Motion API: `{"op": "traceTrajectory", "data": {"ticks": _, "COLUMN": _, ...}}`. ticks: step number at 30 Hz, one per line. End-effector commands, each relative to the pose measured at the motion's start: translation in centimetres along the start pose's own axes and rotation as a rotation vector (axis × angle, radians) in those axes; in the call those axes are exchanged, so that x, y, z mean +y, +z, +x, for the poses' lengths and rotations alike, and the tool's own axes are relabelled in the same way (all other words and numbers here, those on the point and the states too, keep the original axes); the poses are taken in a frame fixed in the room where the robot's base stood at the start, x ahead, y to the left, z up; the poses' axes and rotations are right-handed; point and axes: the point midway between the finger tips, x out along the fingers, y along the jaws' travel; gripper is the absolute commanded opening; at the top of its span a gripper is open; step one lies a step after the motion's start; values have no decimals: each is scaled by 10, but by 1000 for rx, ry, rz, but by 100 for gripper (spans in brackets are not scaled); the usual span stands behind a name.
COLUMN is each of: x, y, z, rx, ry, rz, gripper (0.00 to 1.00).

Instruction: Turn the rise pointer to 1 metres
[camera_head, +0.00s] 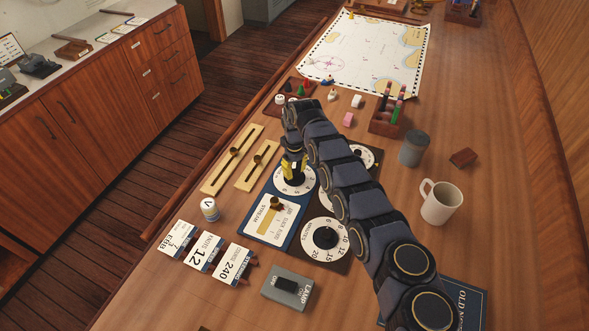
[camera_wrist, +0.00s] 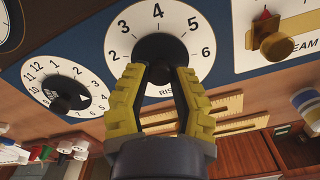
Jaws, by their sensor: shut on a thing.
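The rise dial (camera_wrist: 190,42) is a round white face with numbers around a dark central knob (camera_wrist: 160,47). In the wrist view, 2 to 6 are readable and its label is partly covered. The dial also shows in the head view (camera_head: 296,188), below my gripper (camera_head: 293,171). In the wrist view, the yellow fingers of my gripper (camera_wrist: 160,68) come up from below and are closed on the knob. The knob's pointer mark and the number 1 are hidden, so I cannot read the setting.
A stream slider (camera_head: 273,221) sits beside the dial, and a minutes dial (camera_head: 325,240) is nearby. A second dial (camera_wrist: 64,88) lies left in the wrist view.

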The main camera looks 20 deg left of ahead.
Motion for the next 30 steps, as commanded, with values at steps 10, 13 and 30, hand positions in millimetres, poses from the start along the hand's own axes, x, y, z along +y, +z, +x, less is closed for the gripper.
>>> {"op": "traceTrajectory", "data": {"ticks": 10, "x": 1, "y": 0, "z": 1, "rx": 2, "ry": 1, "rz": -74, "gripper": 0}}
{"op": "traceTrajectory", "data": {"ticks": 13, "x": 0, "y": 0, "z": 1, "rx": 2, "ry": 1, "rz": -77, "gripper": 0}}
{"op": "traceTrajectory", "data": {"ticks": 30, "x": 0, "y": 0, "z": 0, "rx": 1, "ry": 0, "rz": -76, "gripper": 54}}
